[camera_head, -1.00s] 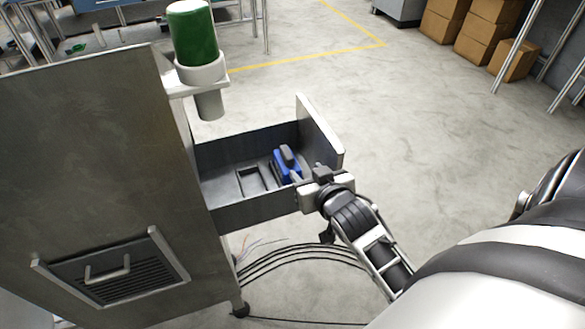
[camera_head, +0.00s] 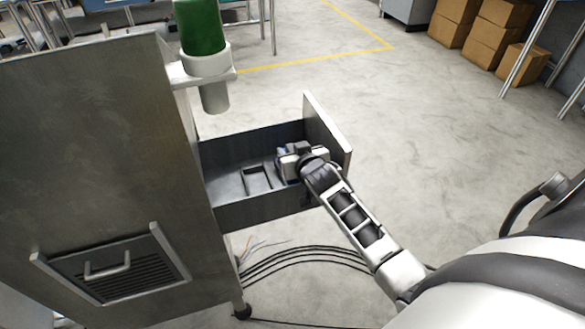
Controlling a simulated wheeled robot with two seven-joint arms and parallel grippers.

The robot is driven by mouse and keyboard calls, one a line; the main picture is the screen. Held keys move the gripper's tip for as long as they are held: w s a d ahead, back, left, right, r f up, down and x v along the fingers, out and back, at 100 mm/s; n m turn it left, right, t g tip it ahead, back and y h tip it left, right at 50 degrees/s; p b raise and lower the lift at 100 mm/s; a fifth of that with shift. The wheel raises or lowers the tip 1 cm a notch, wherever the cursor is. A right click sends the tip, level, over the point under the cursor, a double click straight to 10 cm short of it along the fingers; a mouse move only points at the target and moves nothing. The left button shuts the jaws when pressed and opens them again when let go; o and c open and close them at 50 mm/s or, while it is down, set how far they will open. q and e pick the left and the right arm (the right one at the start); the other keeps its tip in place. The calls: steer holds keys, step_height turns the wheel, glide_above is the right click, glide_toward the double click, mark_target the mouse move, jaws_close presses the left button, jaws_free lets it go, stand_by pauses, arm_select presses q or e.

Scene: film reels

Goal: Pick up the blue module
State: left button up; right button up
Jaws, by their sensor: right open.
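The blue module (camera_head: 280,168) sits in the open drawer (camera_head: 255,215) of the metal cabinet, to the right of a dark rectangular slot (camera_head: 256,179). Most of the module is hidden behind my right gripper (camera_head: 288,160); only a bit of blue shows at its left side. My right gripper is over the module inside the drawer, with its jaws open. I cannot tell whether the fingers touch the module. My left gripper is not in view.
The grey cabinet (camera_head: 100,140) fills the left. A green cylinder (camera_head: 200,28) stands in a white holder (camera_head: 206,62) above the drawer. The drawer's raised front panel (camera_head: 328,135) is beside my right arm. Cables (camera_head: 300,255) lie on the floor below.

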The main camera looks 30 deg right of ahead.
steer(key=shift+w, duration=0.2)
jaws_close()
steer(key=shift+r, duration=0.1)
